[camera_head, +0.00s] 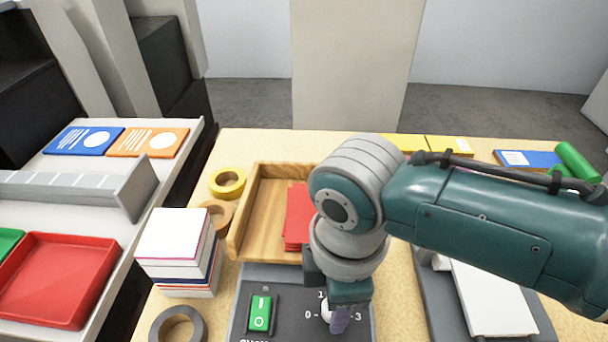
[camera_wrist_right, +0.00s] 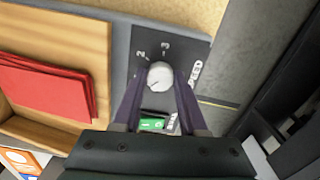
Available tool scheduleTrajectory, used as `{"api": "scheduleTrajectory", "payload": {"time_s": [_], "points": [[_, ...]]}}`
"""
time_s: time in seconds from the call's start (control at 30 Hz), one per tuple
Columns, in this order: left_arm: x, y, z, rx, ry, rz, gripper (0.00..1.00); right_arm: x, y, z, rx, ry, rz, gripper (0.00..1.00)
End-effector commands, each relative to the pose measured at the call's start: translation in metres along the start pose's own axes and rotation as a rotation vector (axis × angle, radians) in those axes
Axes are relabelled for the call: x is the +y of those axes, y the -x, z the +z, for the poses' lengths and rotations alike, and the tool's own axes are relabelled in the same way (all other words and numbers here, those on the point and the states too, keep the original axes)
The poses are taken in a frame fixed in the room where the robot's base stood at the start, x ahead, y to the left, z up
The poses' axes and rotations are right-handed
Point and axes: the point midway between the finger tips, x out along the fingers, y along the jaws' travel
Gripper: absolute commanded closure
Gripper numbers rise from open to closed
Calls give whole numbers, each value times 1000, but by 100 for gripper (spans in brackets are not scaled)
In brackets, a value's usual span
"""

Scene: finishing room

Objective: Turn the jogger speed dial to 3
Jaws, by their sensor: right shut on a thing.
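The jogger's dark control panel (camera_head: 285,322) is at the bottom middle of the head view. Its white round speed dial (camera_head: 326,311) is partly hidden there by my right gripper (camera_head: 339,318); marks 0, 1 and 3 show around it. In the right wrist view the dial (camera_wrist_right: 160,76) sits between the two purple fingertips, and the right gripper is shut on it. Marks 2 and 3 show above the dial in that view. I cannot tell surely which number the dial points at. My left gripper is not in view.
A wooden jogger tray (camera_head: 262,212) holds red sheets (camera_head: 298,215) behind the panel. A green rocker switch (camera_head: 261,313) is left of the dial. A stack of pads (camera_head: 178,250) and tape rolls (camera_head: 227,183) stand at left. White paper (camera_head: 490,298) lies at right.

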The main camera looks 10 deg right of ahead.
Motion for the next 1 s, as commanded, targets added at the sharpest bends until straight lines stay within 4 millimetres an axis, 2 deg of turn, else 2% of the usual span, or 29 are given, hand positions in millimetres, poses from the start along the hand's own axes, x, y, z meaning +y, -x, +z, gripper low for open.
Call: {"api": "scheduleTrajectory", "payload": {"time_s": [0.3, 1.0], "points": [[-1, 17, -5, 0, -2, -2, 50, -1, 3, -1, 2, -303, -4, 100], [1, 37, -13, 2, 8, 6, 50, -1, 2, -2, 1, -966, -5, 100]]}}
